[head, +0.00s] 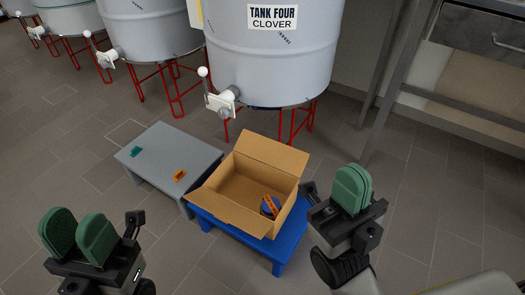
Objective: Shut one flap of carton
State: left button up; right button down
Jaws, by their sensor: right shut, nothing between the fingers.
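The cardboard carton (234,188) stands open at the centre of the head view. Its far flap (273,153) sticks up and leans outward. Its near flap (228,213) is folded outward on the near-left side. My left gripper (78,234) is at the lower left, fingers apart and empty, well away from the carton. My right gripper (352,189) is to the right of the carton, with its green fingers together and nothing held. It appears apart from the carton.
The carton rests on a low blue stand (282,251). A grey stool (154,152) with a teal piece (136,152) and an orange piece (179,175) stands left of it. A tank (270,60) on red legs stands behind. Floor is clear at the right.

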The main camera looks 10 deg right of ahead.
aim_at(288, 159)
jog(key=l+u, duration=0.25)
jog(key=u, duration=0.25)
jog(key=l+u, duration=0.35)
jog(key=u, duration=0.15)
jog(key=l+u, duration=0.25)
jog(key=u, duration=0.25)
jog(key=k+l+u, duration=0.1)
jog(key=l, duration=0.3)
jog(key=k+l+u, duration=0.1)
jog(key=l, duration=0.25)
jog(key=k+l+u, duration=0.1)
jog(key=k+l, duration=0.15)
jog(key=l, duration=0.15)
jog(key=k+l+u, duration=0.1)
jog(key=l, duration=0.25)
jog(key=k+l+u, duration=0.1)
jog(key=k+l, duration=0.2)
jog(key=i, duration=0.4)
